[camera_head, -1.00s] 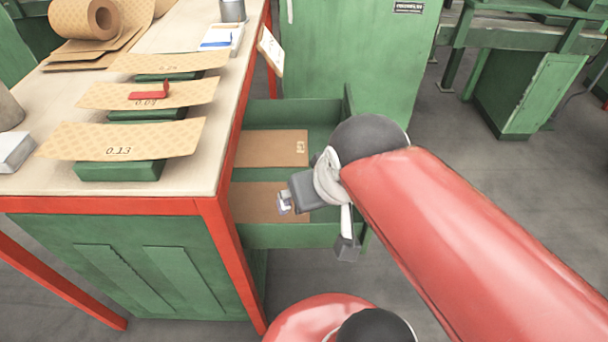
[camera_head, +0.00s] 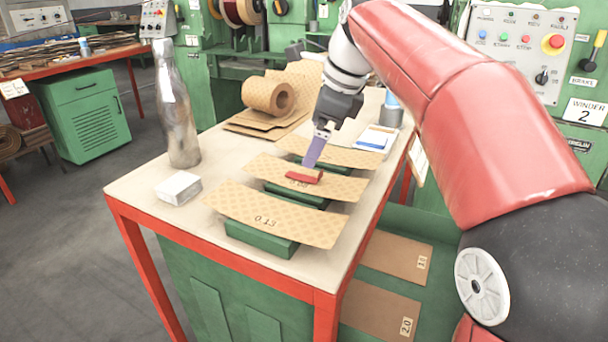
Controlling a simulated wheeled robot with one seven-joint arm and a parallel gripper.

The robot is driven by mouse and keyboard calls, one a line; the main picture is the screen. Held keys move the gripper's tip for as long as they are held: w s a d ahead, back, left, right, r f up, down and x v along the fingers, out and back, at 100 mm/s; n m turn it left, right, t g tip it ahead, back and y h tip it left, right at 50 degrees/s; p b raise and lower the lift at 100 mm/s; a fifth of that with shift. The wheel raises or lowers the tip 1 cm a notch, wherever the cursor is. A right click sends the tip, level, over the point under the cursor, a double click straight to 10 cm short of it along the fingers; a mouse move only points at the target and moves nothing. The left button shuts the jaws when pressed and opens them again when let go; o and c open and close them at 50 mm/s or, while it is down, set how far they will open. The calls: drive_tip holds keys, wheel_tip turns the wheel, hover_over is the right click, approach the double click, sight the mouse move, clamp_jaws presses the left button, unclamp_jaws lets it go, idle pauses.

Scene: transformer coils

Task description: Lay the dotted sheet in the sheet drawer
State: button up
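Three tan sheets with a diamond-dot pattern lie across green blocks on the bench: the near sheet (camera_head: 276,217) marked 0.13, the middle sheet (camera_head: 335,187) with a partly covered marking, and the far sheet (camera_head: 340,156). A red piece (camera_head: 303,175) sits on the middle sheet. My gripper (camera_head: 311,163) points down at the red piece, its fingers seen edge-on; I cannot tell whether they are open or shut, or touch it. The open green drawer (camera_head: 425,221) at the bench's right holds two plain brown sheets, marked 1.0 (camera_head: 396,256) and 2.0 (camera_head: 378,309).
A tan roll (camera_head: 270,96) on flat sheets stands behind the blocks. A metal bottle (camera_head: 177,110) and a white box (camera_head: 178,188) stand at the left. A blue-and-white pad (camera_head: 377,138) and a grey cup (camera_head: 390,112) are at the back right. My arm crosses above the drawer.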

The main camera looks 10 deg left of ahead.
sight(261, 164)
drive_tip(key=a+m, duration=0.1)
drive_tip(key=a, duration=0.1)
drive_tip(key=w+a+m, duration=0.1)
drive_tip(key=a, duration=0.2)
drive_tip(key=w+a+m, duration=0.1)
drive_tip(key=a, duration=0.1)
drive_tip(key=shift+w+a+m+g, duration=0.25)
drive_tip(key=shift+a+m+g, duration=0.1)
drive_tip(key=shift+m+g, duration=0.05)
drive_tip(key=x, duration=0.7)
drive_tip(key=shift+s+a+f+b, duration=0.2)
drive_tip(key=shift+a+b, duration=0.1)
drive_tip(key=shift+b, duration=0.05)
drive_tip(key=c, duration=1.1)
drive_tip(key=shift+r, duration=0.1)
drive_tip(key=shift+c, duration=0.2)
